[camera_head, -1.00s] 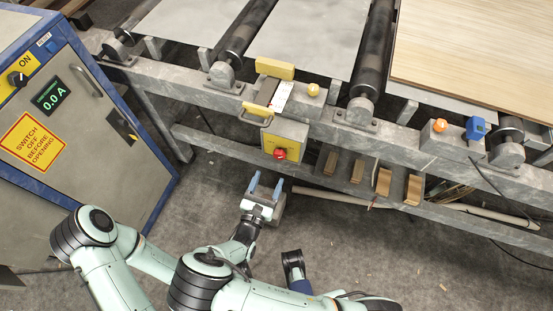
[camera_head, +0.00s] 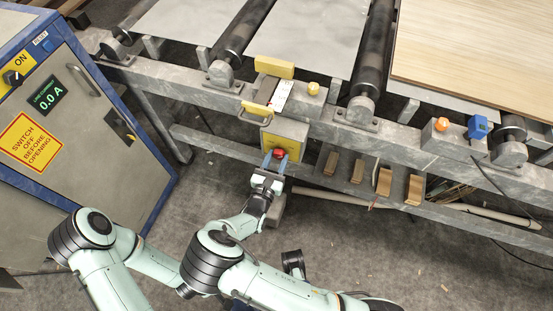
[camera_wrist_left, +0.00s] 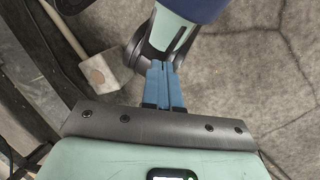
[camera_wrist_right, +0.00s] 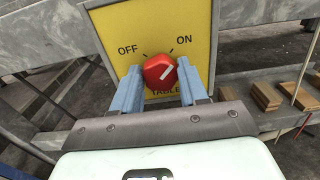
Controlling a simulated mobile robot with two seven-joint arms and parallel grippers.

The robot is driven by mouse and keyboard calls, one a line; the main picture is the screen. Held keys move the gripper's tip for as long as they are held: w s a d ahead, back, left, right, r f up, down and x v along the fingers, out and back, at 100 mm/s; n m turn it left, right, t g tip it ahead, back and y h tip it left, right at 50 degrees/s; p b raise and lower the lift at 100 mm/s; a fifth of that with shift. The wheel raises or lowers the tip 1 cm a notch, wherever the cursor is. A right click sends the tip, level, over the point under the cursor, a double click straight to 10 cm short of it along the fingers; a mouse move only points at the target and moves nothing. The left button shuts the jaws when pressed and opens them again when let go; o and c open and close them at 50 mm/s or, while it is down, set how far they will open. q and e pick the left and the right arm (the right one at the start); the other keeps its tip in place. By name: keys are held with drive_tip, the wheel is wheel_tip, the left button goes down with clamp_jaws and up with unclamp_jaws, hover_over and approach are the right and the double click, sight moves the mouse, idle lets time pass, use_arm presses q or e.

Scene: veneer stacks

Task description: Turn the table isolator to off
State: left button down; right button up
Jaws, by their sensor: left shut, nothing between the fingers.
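The table isolator is a red rotary knob (camera_wrist_right: 160,73) on a yellow plate (camera_wrist_right: 115,35) marked OFF at upper left and ON at upper right. Its white pointer line points up and right, towards ON. My left gripper (camera_wrist_left: 165,66) is shut and empty, near a part of my own arm.
Wooden blocks (camera_head: 384,181) sit on the table's lower rail.

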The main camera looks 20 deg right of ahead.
drive_tip(key=shift+c, duration=0.4)
use_arm(q)
drive_tip(key=shift+s+r, duration=0.1)
